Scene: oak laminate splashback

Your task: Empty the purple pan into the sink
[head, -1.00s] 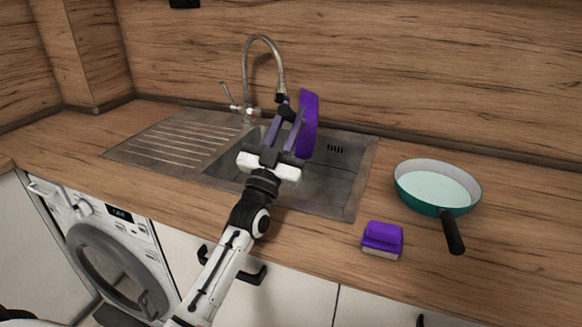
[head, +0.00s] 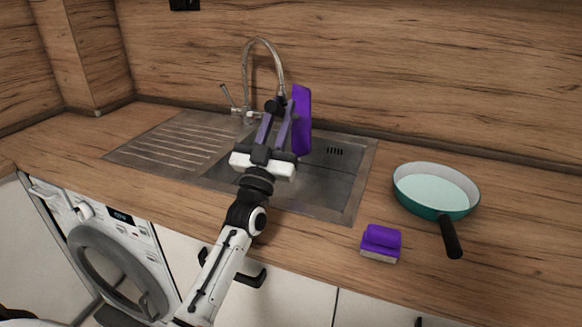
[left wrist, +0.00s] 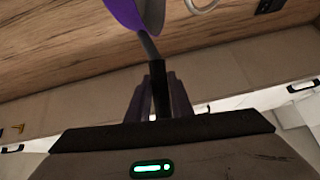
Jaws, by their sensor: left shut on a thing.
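The purple pan (head: 302,121) is held up over the sink (head: 325,180), tipped so that it stands nearly on edge. Its inside is hidden in the head view. My left gripper (head: 274,122) is shut on the pan's dark handle, which also runs between the fingers in the left wrist view (left wrist: 158,95). No contents falling from the pan can be seen. My right gripper is not in view.
A tap (head: 265,42) with a curved spout stands just behind the gripper. A green pan (head: 437,190) and a purple sponge (head: 381,242) lie on the counter to the right. A ribbed drainboard (head: 165,143) is left of the basin.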

